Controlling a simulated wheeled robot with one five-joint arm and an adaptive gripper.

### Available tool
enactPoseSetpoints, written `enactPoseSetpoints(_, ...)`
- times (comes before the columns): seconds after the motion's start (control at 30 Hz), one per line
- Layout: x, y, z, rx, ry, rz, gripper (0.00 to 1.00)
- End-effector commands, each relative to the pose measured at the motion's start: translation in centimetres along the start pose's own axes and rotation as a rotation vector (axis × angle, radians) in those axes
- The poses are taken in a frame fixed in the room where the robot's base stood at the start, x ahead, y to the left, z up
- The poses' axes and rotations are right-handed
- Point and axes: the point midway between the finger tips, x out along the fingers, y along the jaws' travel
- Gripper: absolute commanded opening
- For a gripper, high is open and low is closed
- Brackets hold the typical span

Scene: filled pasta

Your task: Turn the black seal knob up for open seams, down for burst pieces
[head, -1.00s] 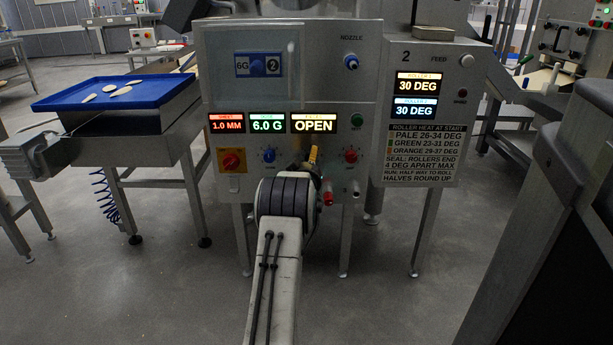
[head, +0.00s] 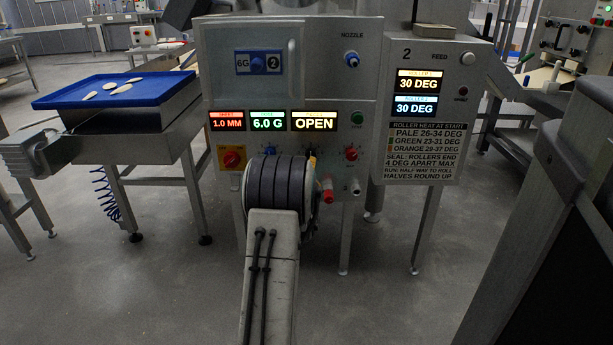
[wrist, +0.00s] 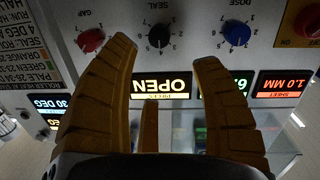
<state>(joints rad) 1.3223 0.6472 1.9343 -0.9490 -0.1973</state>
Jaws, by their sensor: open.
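The black seal knob (wrist: 160,37) is on the machine's front panel in the wrist view, which shows the panel upside down. Its white pointer mark is too small to read surely. My gripper (wrist: 165,52) is open, with one yellow finger on each side of the knob in the picture; I see no contact. In the head view my arm hides most of the gripper and the knob area. The pieces display (head: 314,122) reads OPEN. It also shows inverted in the wrist view (wrist: 160,85).
The red gap knob (wrist: 90,40) and blue dose knob (wrist: 237,33) flank the seal knob closely. A red-on-yellow switch (head: 231,159) is at the panel's left. Both roller displays (head: 417,93) read 30 DEG. Several pale pieces lie on a blue tray (head: 60,101) at left.

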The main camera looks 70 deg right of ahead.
Motion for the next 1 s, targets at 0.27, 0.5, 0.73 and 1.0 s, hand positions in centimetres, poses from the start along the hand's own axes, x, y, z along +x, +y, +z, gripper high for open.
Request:
enactPoseSetpoints(0.27,-0.2,0.0,0.0,0.0,0.0,0.0,0.59)
enactPoseSetpoints(0.5,-0.2,0.1,-0.5,0.0,-0.003,0.0,0.6)
enactPoseSetpoints(0.73,0.5,-0.3,2.3,0.0,-0.099,-0.017,0.6)
enactPoseSetpoints(1.0,4.0,-0.5,3.9,-0.201,-0.052,-0.012,0.6)
